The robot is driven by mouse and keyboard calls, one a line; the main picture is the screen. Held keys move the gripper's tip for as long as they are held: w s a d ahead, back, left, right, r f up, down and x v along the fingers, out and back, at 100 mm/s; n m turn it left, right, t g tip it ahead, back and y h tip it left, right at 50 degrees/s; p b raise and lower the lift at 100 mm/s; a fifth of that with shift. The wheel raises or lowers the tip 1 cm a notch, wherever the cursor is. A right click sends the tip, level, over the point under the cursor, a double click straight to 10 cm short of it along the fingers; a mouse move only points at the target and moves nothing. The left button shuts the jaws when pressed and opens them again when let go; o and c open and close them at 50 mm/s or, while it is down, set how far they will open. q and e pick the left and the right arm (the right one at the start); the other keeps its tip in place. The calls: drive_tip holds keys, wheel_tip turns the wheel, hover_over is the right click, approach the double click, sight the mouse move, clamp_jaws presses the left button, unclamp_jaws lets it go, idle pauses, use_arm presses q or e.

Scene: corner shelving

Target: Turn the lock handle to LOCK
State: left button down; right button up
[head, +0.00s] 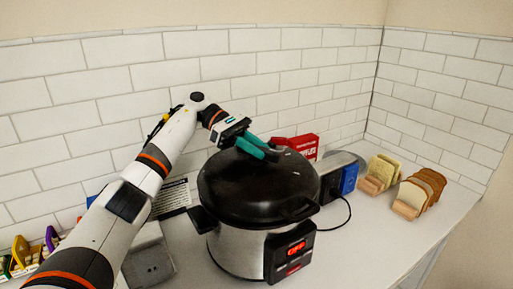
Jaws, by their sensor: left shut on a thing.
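A pressure cooker (240,252) with a silver body and a black lid (240,187) stands on the counter. A control panel with a red lit display (296,247) is on its front. My left gripper (260,150) reaches over the lid from the left, its teal fingers shut at the top handle of the lid. The fingers and the gripper body largely hide this handle, so its exact turn and any lock marks cannot be read. My right gripper is not in view.
A red box (303,145) and a blue box (349,179) stand behind and right of the cooker. Bread slices in wooden holders (407,204) are at the right. Small colourful items (52,238) sit far left. The counter front right is clear apart from a black cable (345,222).

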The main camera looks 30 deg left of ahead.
use_arm(q)
drive_tip(key=c, duration=1.2)
unclamp_jaws()
drive_tip(key=shift+c, duration=0.2)
drive_tip(key=b+v, duration=0.1)
drive_tip(key=v, duration=0.4)
drive_tip(key=shift+a+r, duration=0.1)
drive_tip(key=shift+a, duration=0.2)
drive_tip(key=shift+v, duration=0.95)
